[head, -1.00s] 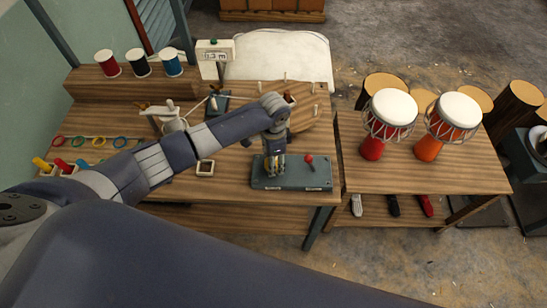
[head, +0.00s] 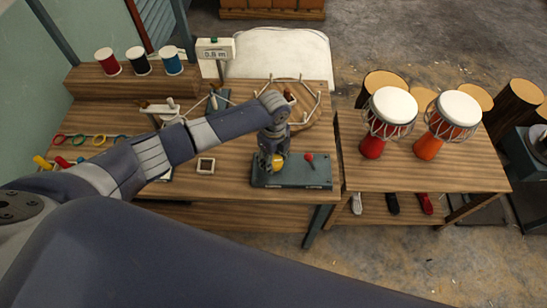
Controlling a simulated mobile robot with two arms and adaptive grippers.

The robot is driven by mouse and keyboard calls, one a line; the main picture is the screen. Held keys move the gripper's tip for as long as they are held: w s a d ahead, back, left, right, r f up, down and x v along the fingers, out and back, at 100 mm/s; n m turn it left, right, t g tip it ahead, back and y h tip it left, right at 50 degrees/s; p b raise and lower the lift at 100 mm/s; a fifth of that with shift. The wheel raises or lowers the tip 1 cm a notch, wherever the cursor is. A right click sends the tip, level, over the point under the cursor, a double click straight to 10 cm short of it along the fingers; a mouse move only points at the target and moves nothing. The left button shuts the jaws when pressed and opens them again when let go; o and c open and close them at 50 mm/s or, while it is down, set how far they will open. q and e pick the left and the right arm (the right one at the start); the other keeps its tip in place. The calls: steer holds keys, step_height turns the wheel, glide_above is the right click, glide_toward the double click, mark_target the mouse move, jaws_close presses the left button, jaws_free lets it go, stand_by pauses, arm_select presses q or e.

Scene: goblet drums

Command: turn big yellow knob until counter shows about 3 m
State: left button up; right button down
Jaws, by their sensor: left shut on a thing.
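The big yellow knob (head: 279,162) sits on the left part of a dark grey-green control box (head: 305,178) at the workbench's front edge. My left gripper (head: 273,164) points down from above and is shut on the knob, covering much of it. The counter (head: 215,50) stands on a post at the back of the bench and reads about 0.5 m. A wooden frame with pegs (head: 296,105) has cord strung around its pegs, partly hidden behind my left arm. My right gripper is not in view.
A red-knobbed lever (head: 309,158) stands on the same box, right of the yellow knob. Thread spools (head: 139,62) stand on a raised shelf at the back left. Two goblet drums (head: 390,115) stand on the right table.

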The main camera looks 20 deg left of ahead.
arm_select(q)
steer(key=m, duration=0.4)
steer(key=shift+f+m+b, duration=0.1)
steer(key=shift+m+b, duration=0.3)
steer(key=m+b, duration=0.1)
steer(key=m, duration=0.2)
steer(key=shift+m, duration=0.3)
steer(key=m+b, duration=0.1)
steer(key=m, duration=0.3)
steer(key=m+b, duration=0.1)
steer(key=m, duration=0.3)
steer(key=shift+m+b, duration=0.65)
steer(key=shift+m, duration=0.25)
steer(key=shift+f+m+b, duration=0.15)
steer(key=shift+m+b, duration=0.55)
steer(key=shift+m, duration=0.1)
steer(key=shift+m+b, duration=0.9)
steer(key=shift+b, duration=0.35)
steer(key=shift+m+b, duration=0.5)
steer(key=shift+b, duration=0.15)
steer(key=shift+s+r, duration=0.1)
steer(key=shift+r, duration=0.1)
